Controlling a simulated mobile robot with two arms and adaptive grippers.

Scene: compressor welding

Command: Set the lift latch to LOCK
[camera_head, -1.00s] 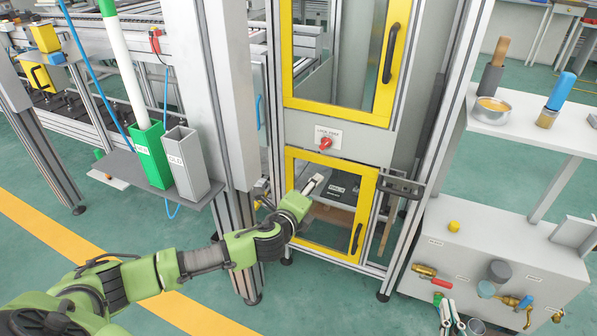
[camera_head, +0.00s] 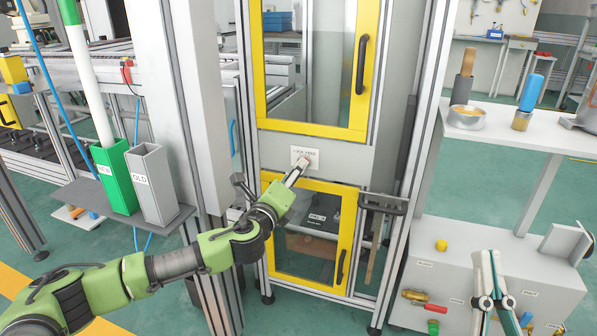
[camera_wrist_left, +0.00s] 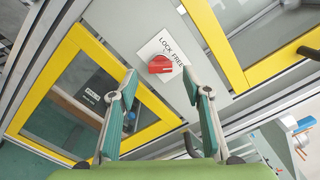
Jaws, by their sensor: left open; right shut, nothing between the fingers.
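The lift latch is a red knob (camera_wrist_left: 160,65) on a white plate (camera_wrist_left: 172,43) marked LOCK and FREE. In the head view the plate (camera_head: 299,153) sits on the grey panel between two yellow-framed doors; the knob is mostly hidden there by my gripper. My left gripper (camera_wrist_left: 166,84) is open and empty, its two fingers pointing at the knob, which shows between the fingertips; I cannot tell whether they touch it. I cannot tell which word the knob points to. My right gripper (camera_head: 487,256) is shut and empty, in front of the grey box at the lower right.
The lower yellow-framed door (camera_head: 347,235) has a black handle, and the upper yellow-framed door (camera_head: 369,95) another. Green NEW (camera_head: 118,185) and grey OLD (camera_head: 153,190) holders stand at the left. A white shelf (camera_head: 560,130) with a bowl and brushes stands at the right.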

